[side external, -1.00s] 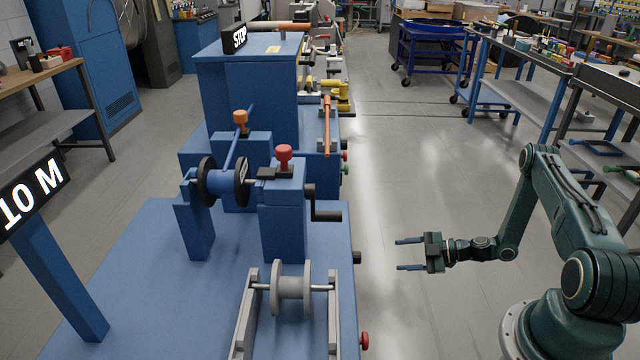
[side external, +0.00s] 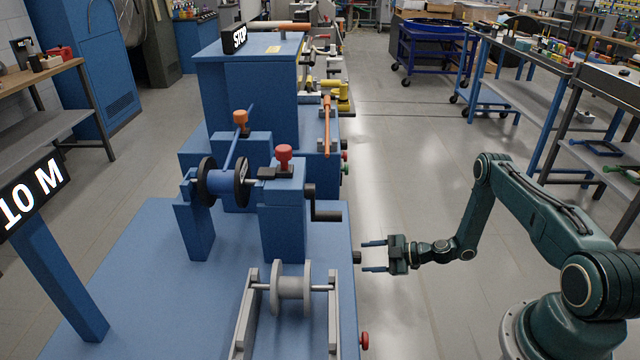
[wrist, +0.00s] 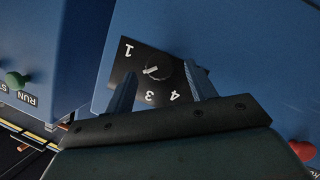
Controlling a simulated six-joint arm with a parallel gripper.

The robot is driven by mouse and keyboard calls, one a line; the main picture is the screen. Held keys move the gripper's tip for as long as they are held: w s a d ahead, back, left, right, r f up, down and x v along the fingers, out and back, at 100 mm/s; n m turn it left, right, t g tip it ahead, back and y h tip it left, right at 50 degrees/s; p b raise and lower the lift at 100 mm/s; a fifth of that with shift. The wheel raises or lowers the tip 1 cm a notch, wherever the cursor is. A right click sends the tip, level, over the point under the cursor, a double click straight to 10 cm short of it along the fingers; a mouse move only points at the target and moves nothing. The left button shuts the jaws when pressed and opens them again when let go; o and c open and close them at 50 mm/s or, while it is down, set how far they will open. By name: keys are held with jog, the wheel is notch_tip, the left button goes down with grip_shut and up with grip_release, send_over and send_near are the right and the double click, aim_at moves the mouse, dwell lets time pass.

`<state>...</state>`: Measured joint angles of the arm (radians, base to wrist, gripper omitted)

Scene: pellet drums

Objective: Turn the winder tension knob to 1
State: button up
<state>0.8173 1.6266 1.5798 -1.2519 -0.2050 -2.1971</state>
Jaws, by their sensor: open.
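The winder tension knob (wrist: 166,70) is black and round on a black dial plate with white numbers. The 1 is at the upper left, and the 3 and 4 are below; a 2 is not visible. Its white mark points left, between the 1 and the 3. In the side external view the knob (side external: 357,257) sticks out from the blue machine's right side. My gripper (side external: 366,257) is open, its fingertips level with the knob's outer end, one above and one below. In the wrist view my gripper (wrist: 160,82) has a finger on each side of the knob, apparently not gripping it.
The blue winder machine (side external: 150,265) carries a crank handle (side external: 326,213) above the knob. A red button (side external: 364,340) lies nearer the camera, and a green button (wrist: 15,80) by a RUN label is at the wrist view's left. The floor aisle (side external: 400,170) is clear.

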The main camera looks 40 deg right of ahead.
aim_at(360, 257)
jog(key=shift+x, duration=1.8)
jog(key=c, duration=1)
jog(key=shift+m, duration=0.3)
jog(key=m+g+y, duration=0.1)
jog(key=m, duration=0.1)
jog(key=shift+m+g, duration=0.3)
jog(key=shift+g, duration=0.1)
jog(key=m+g+y, duration=0.1)
jog(key=m, duration=0.1)
jog(key=shift+d+m+y, duration=0.1)
jog(key=shift+m+y, duration=0.2)
jog(key=shift+m, duration=0.1)
